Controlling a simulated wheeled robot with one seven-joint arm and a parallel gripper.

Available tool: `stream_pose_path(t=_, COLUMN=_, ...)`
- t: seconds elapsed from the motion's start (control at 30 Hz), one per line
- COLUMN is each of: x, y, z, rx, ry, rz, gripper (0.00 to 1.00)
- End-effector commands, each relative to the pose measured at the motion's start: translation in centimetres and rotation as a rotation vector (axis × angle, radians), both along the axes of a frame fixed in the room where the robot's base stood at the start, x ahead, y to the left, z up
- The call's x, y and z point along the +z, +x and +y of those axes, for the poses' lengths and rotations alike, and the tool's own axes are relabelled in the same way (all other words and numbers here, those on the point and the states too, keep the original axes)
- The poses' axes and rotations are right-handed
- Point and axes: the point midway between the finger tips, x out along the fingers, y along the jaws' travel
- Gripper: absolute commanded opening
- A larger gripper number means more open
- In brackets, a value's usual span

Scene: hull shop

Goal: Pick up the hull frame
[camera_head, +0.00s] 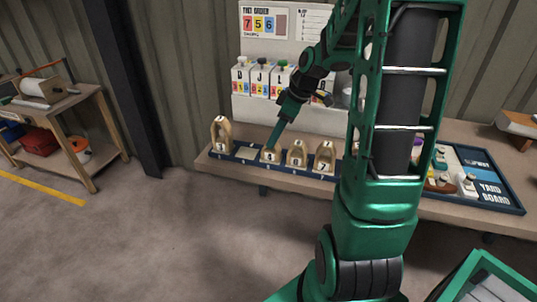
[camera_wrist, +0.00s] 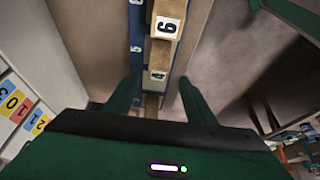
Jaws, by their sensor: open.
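Several wooden hull frames stand in a row on a blue strip (camera_head: 240,157) on the workbench. One is an arch at the left end (camera_head: 221,133); one (camera_head: 270,156) is right below my gripper (camera_head: 273,147). Two more, a middle one (camera_head: 297,154) and one marked 7 (camera_head: 325,158), stand to its right. In the wrist view my open fingers (camera_wrist: 158,84) point down either side of a wooden frame with a small number label (camera_wrist: 158,75). I cannot tell whether the fingers touch the frame.
A sign board (camera_head: 275,35) and numbered bins (camera_head: 262,82) stand behind the row. A blue tray marked YARD BOARD (camera_head: 487,192) holds small parts at the right. A wooden cart (camera_head: 85,130) stands at the left. The floor (camera_head: 130,240) in front is clear.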

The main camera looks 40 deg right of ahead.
Motion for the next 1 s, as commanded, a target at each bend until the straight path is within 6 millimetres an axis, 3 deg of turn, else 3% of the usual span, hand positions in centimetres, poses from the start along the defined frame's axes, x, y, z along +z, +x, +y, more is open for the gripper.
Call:
stream_pose_path(t=0.4, x=-4.5, y=1.3, z=0.7, rx=0.000, ry=0.001, rz=0.002, gripper=0.50)
stream_pose_path(t=0.7, x=-4.9, y=1.5, z=0.8, rx=-0.001, ry=0.000, rz=0.000, gripper=0.50)
stream_pose_path(t=0.9, x=-4.9, y=1.5, z=0.7, rx=-0.002, ry=0.001, rz=0.000, gripper=0.04)
stream_pose_path(t=1.0, x=-4.8, y=1.5, z=0.7, rx=-0.002, ry=0.000, rz=0.000, gripper=0.04)
